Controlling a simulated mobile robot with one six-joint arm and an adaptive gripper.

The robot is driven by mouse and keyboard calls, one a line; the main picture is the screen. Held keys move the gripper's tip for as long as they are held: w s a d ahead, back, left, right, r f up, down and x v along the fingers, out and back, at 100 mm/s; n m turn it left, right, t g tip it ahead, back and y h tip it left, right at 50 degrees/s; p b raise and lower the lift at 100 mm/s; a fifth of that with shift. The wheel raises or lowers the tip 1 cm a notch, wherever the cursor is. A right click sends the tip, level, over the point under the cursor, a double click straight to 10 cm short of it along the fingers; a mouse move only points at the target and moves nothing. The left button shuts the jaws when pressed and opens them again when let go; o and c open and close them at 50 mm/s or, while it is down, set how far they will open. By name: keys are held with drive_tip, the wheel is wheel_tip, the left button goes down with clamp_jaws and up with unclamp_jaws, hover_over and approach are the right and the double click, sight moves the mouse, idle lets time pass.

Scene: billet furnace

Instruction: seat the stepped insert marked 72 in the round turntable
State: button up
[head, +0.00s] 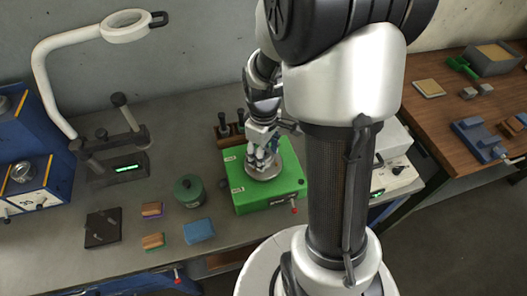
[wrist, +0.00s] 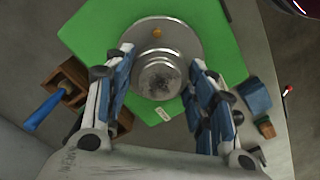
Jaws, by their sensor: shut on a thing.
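In the head view my gripper (head: 262,157) points down over the round turntable (head: 266,178), a grey metal disc on a green box (head: 240,200). In the wrist view a stepped, round, grey metal insert (wrist: 158,78) is between the blue-padded fingers of my gripper (wrist: 161,60), which is shut on it. The turntable (wrist: 186,38) shows behind the insert, with a small orange-brown spot near its edge. I cannot tell whether the insert touches the turntable. No marking 72 is readable. In the head view the fingers hide the insert.
A dark green round container (head: 189,190), a blue block (head: 200,231) and two striped blocks lie left of the green box. A wooden rack (head: 226,132) stands close behind it. A magnifier lamp (head: 126,27) rises at the left.

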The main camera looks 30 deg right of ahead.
drive_tip(key=shift+f+b, duration=0.4)
drive_tip(key=shift+f, duration=0.05)
drive_tip(key=o, duration=1.3)
drive_tip(key=shift+r, duration=0.1)
wheel_tip(320, 180, up, 11)
drive_tip(key=p, duration=0.9)
drive_tip(key=s+a+r+m+t+b, duration=0.4)
drive_tip(key=s+a+r+b, duration=0.4)
drive_tip(key=s, duration=0.5)
drive_tip(key=a+m+b, duration=0.1)
drive_tip(key=a, duration=0.1)
drive_tip(key=shift+s+a+r+t, duration=0.15)
drive_tip(key=shift+s+a+t, duration=0.1)
drive_tip(key=shift+a+t, duration=0.1)
